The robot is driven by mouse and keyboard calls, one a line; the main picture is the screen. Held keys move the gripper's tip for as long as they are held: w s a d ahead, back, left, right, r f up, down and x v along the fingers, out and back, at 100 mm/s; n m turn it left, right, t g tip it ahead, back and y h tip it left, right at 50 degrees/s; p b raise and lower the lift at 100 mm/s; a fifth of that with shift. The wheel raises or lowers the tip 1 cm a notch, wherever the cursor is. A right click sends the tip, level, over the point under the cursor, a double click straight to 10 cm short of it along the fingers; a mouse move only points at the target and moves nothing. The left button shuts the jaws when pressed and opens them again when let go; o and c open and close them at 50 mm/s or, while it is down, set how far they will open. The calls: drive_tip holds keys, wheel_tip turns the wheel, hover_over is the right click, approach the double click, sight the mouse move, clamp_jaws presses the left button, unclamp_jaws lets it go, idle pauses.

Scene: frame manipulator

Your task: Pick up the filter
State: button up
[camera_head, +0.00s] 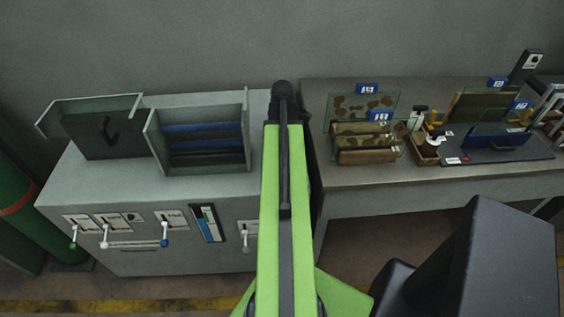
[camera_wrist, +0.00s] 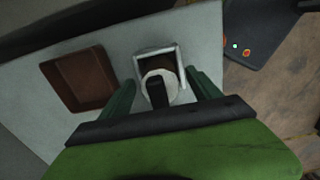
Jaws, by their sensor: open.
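In the wrist view, my gripper (camera_wrist: 160,76) is open. Its two dark green fingers stand apart on either side of a round white piece with a black knob or handle (camera_wrist: 157,94). This piece sits at the near side of a square grey metal frame (camera_wrist: 171,50) with a dark inside. I cannot tell whether the piece is the filter, or whether the fingers touch it. In the head view, my gripper is hidden by my own arm. No thing there is clearly the filter; blue-edged slats (camera_head: 203,142) stand in an open grey housing (camera_head: 155,139).
A brown square tray (camera_wrist: 101,69) lies left of the frame on a pale surface. A dark box with lit buttons (camera_wrist: 262,27) is at the upper right. The head view shows a grey cabinet (camera_head: 80,190) with levers and a bench (camera_head: 450,182) crowded with frames and holders.

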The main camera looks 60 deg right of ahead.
drive_tip(key=shift+r, duration=0.1)
drive_tip(key=c, duration=1.5)
drive_tip(key=shift+c, duration=0.2)
